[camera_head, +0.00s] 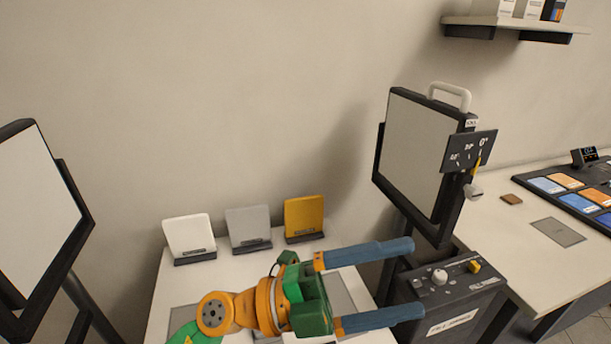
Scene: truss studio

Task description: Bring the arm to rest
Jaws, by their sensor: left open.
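My left gripper (370,287) shows at the bottom centre, with an orange and green body and two blue fingers pointing right. Its fingers are spread wide apart, with nothing between them. It is over the white table (150,318), and its fingertips appear in front of the dark control box (455,298). I cannot tell whether they touch the box. My right gripper is not in view.
A light panel (413,150) with a handle and an angle dial (470,150) stands behind the box. Another panel (35,205) stands at left. White (188,232), grey (248,222) and yellow (304,213) cards line the table's back. A right table (490,235) holds colour swatches (565,181).

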